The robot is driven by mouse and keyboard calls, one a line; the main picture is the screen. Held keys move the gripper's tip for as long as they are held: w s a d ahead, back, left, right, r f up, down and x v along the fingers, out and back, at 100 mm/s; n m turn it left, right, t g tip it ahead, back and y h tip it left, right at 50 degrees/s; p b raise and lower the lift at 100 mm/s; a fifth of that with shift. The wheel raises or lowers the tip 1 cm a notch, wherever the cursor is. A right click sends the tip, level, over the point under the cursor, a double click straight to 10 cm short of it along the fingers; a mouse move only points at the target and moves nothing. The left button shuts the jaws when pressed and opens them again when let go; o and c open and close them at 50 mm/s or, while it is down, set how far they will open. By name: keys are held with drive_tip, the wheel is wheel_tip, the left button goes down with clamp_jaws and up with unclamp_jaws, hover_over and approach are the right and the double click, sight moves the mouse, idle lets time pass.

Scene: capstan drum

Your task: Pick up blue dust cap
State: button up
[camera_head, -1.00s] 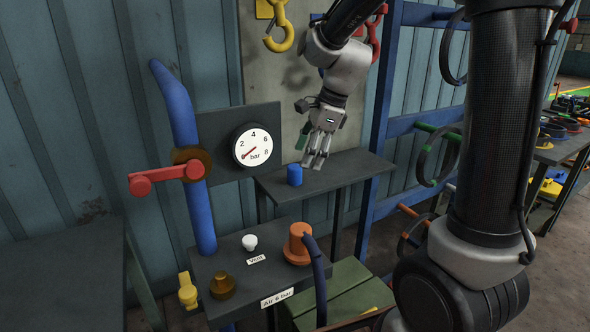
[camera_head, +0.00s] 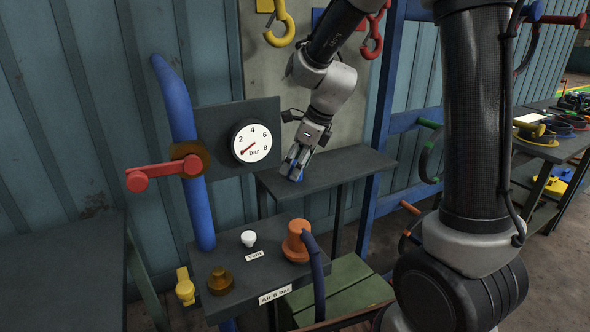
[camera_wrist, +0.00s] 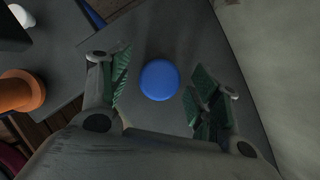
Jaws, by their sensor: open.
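The blue dust cap (camera_wrist: 159,80) is round and stands on a small dark shelf (camera_head: 335,172). In the wrist view I see its top between the two green-padded fingers of my gripper (camera_wrist: 160,98), with a gap on each side. In the head view my gripper (camera_head: 295,168) points down at the cap, and its fingers hide much of the blue cap (camera_head: 296,176). My gripper is open and the cap is not clamped.
A pressure gauge (camera_head: 252,142) on a dark panel is left of the gripper. The shelf's right part is bare.

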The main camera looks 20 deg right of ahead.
drive_tip(key=shift+w+a+f, duration=0.1)
drive_tip(key=shift+a+f, duration=0.05)
drive_tip(key=shift+f, duration=0.35)
drive_tip(key=c, duration=0.9)
drive_tip(key=shift+c, duration=0.3)
